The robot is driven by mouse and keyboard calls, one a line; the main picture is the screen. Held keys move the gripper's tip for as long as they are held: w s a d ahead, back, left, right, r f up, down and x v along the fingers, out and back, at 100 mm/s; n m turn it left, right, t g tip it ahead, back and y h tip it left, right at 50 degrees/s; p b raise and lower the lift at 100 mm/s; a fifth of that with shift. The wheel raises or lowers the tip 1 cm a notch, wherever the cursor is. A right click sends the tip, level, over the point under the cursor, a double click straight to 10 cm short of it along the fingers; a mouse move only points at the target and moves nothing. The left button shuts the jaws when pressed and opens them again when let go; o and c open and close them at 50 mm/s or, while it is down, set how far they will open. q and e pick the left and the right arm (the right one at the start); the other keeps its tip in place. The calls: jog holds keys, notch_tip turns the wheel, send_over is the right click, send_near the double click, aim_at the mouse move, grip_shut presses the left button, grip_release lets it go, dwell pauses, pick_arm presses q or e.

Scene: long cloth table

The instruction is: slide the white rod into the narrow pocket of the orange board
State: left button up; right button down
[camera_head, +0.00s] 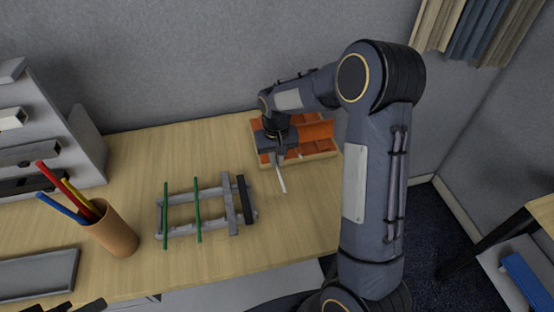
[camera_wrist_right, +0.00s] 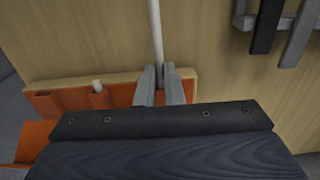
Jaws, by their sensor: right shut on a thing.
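The white rod (camera_head: 282,178) is thin and light. My right gripper (camera_head: 279,158) is shut on it at the near-left part of the orange board. In the right wrist view the rod (camera_wrist_right: 157,35) runs up from between the two fingertips (camera_wrist_right: 161,85); its held end is hidden by the fingers. The orange board (camera_head: 318,132) has a pale wooden edge and several divided pockets; my gripper and forearm cover part of it. It also shows in the wrist view (camera_wrist_right: 120,98), behind the fingers. My left gripper is not seen.
A grey rack (camera_head: 212,230) with green rods and a dark bar lies left of the board. A brown cup (camera_head: 112,232) of coloured sticks, a grey tray (camera_head: 40,274) and a stepped grey shelf (camera_head: 85,140) stand farther left.

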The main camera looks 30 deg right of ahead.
jog(key=shift+w, duration=0.25)
jog(key=shift+w+d, duration=0.15)
jog(key=shift+w, duration=0.15)
jog(key=c, duration=1.5)
grip_release()
notch_tip(320, 180, up, 8)
jog(key=shift+f+b, duration=0.1)
jog(key=shift+b, duration=0.3)
